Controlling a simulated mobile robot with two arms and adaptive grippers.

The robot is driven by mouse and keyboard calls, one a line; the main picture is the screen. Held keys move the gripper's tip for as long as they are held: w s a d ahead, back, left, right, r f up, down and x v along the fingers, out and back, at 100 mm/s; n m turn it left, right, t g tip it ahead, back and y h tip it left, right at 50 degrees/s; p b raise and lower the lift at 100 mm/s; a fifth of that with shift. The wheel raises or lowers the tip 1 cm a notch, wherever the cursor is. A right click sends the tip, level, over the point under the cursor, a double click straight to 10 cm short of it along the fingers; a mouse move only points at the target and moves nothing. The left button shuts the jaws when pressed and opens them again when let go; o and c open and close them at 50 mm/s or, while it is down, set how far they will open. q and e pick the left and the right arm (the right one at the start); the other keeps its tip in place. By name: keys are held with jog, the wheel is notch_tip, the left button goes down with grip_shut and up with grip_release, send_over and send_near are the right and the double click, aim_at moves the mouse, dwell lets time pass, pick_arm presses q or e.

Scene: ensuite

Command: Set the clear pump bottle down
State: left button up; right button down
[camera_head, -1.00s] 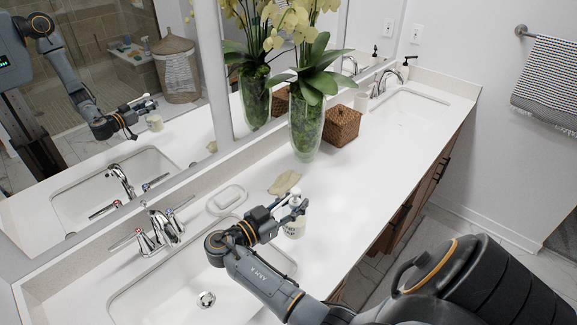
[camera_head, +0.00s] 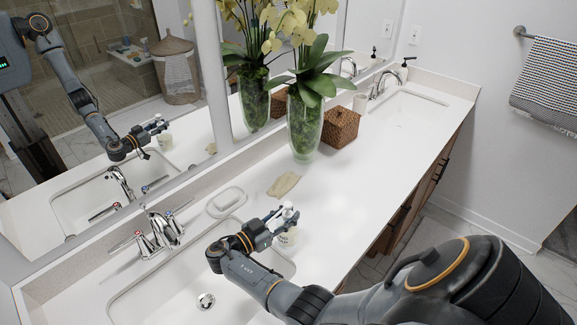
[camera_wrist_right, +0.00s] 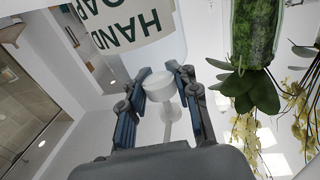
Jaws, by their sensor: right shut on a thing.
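The pump bottle (camera_head: 287,238) has a white pump top and a pale label. In the right wrist view the bottle (camera_wrist_right: 138,28) appears upside down, its label reading "HAND" and part of another word. My right gripper (camera_head: 284,216) is shut on the neck just below the pump head, and the fingers also show around it in the wrist view (camera_wrist_right: 165,85). The bottle looks upright, over the white counter (camera_head: 345,200) by the right edge of the near sink. I cannot tell whether its base touches the counter. My left gripper is not in view.
The near sink (camera_head: 180,290) and its faucet (camera_head: 160,232) lie left of the bottle. A glass vase (camera_head: 304,125) and woven box (camera_head: 341,127) stand farther back. The counter's right side is clear.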

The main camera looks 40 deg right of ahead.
jog(key=shift+b, duration=0.3)
jog(key=c, duration=1)
grip_release()
